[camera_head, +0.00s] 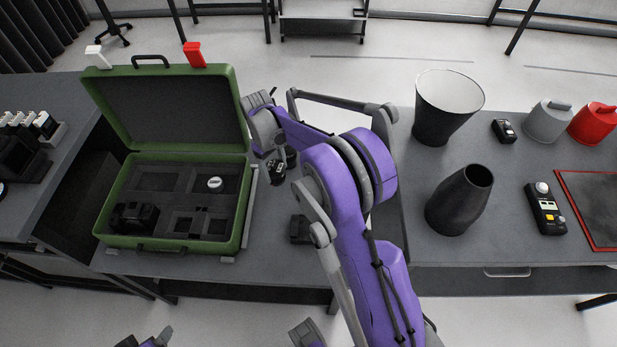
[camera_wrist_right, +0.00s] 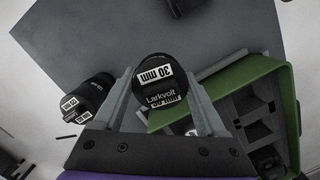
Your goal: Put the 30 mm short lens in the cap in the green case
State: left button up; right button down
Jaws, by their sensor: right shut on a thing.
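The green case (camera_head: 245,205) stands open on the left table, with dark foam compartments. A round piece with a white label (camera_head: 214,184), apparently the cap, sits in its back right compartment. My right gripper (camera_wrist_right: 163,100) is shut on a dark round lens (camera_wrist_right: 160,72), whose face reads "30 mm" and "Larkvolt". In the head view my right gripper is just right of the case, partly hidden by my purple arm. A second, longer dark lens (camera_wrist_right: 90,97) is beside the held one in the wrist view. Only a cropped part of my left gripper (camera_head: 150,340) shows at the bottom edge.
A black camera (camera_head: 134,216) lies in the case's front left compartment. The raised lid (camera_head: 170,108) stands at the back. A small black block (camera_head: 300,230) is on the table right of the case. Two dark vessels (camera_head: 447,120) (camera_head: 460,200) stand on the right table.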

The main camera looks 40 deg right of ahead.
jog(key=d+f+n+b, duration=0.2)
jog(key=d+n+b, duration=0.15)
jog(key=d, duration=0.85)
jog(key=shift+m+h, duration=0.25)
jog(key=shift+h, duration=0.05)
jog(key=f, duration=0.3)
jog(key=f+b, duration=0.1)
jog(key=f, duration=0.5)
jog(key=shift+w+d+b, duration=0.1)
jog(key=shift+w+b, duration=0.2)
jog(key=shift+w, duration=0.05)
jog(key=shift+f, duration=0.15)
grip_release()
jog(key=shift+r, duration=0.2)
